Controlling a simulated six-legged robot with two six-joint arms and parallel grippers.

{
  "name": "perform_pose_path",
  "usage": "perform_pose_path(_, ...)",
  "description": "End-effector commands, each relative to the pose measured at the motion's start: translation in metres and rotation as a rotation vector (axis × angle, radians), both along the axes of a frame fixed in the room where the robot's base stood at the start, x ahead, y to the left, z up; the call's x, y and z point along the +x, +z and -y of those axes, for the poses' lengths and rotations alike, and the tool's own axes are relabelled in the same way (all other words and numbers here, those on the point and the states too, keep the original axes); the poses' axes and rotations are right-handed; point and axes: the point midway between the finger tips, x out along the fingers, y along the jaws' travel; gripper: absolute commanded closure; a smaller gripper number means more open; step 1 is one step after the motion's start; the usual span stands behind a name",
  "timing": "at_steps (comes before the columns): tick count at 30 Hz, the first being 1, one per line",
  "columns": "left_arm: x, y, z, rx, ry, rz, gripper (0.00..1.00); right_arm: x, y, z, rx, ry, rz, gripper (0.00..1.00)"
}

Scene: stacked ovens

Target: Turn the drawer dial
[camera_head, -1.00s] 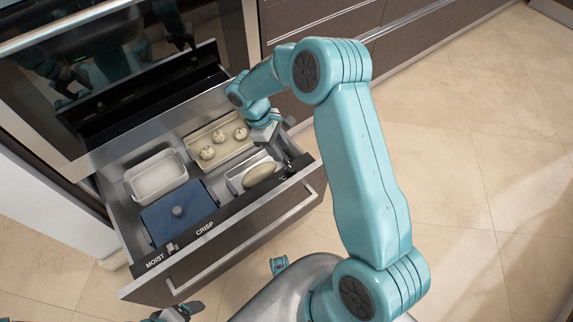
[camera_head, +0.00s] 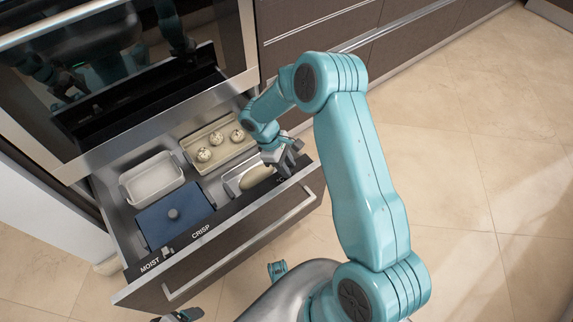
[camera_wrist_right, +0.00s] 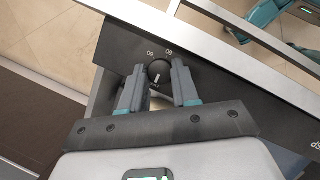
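The drawer (camera_head: 240,207) under the oven is pulled open, with a black control strip along its front edge. The black round dial (camera_wrist_right: 157,78) with a white mark sits on the strip near one end, with small numbers beside it. My right gripper (camera_head: 287,165) is over that end of the strip and hides the dial in the head view. In the right wrist view, the two fingers (camera_wrist_right: 158,68) are apart, one on each side of the dial. A narrow gap seems to show; contact is unclear. My left gripper (camera_head: 186,315) is mostly cut off at the bottom edge.
The drawer holds a white dish (camera_head: 153,181), a blue lidded box (camera_head: 172,222), a tray with several round buns (camera_head: 204,155) and a small dish with a pale loaf (camera_head: 256,176). Black oven glass (camera_head: 60,85) stands behind. The tiled floor (camera_head: 480,150) at right is clear.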

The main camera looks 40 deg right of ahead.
Motion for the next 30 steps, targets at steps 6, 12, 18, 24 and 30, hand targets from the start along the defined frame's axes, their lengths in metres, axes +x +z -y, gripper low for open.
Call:
perform_pose_path(6, 0.0000, -0.0002, 0.0000, 0.000, 0.000, 0.000, 0.16, 0.0002, 0.0002, 0.0002, 0.000, -0.020, 0.000, 1.00)
perform_pose_path(12, 0.0000, -0.0011, 0.0000, 0.000, 0.000, 0.000, 0.16, 0.0003, 0.0001, 0.0012, 0.000, -0.107, -0.001, 1.00)
perform_pose_path(18, 0.0001, -0.0021, 0.0000, 0.000, 0.000, 0.000, 0.16, 0.0010, 0.0002, 0.0025, 0.000, -0.268, -0.001, 1.00)
perform_pose_path(24, 0.0000, -0.0024, 0.0000, 0.000, 0.000, 0.000, 0.16, 0.0012, 0.0003, 0.0041, 0.000, -0.457, 0.000, 1.00)
perform_pose_path(30, 0.0000, -0.0019, 0.0000, 0.000, 0.000, 0.000, 0.16, 0.0009, 0.0007, 0.0056, 0.001, -0.649, -0.001, 1.00)
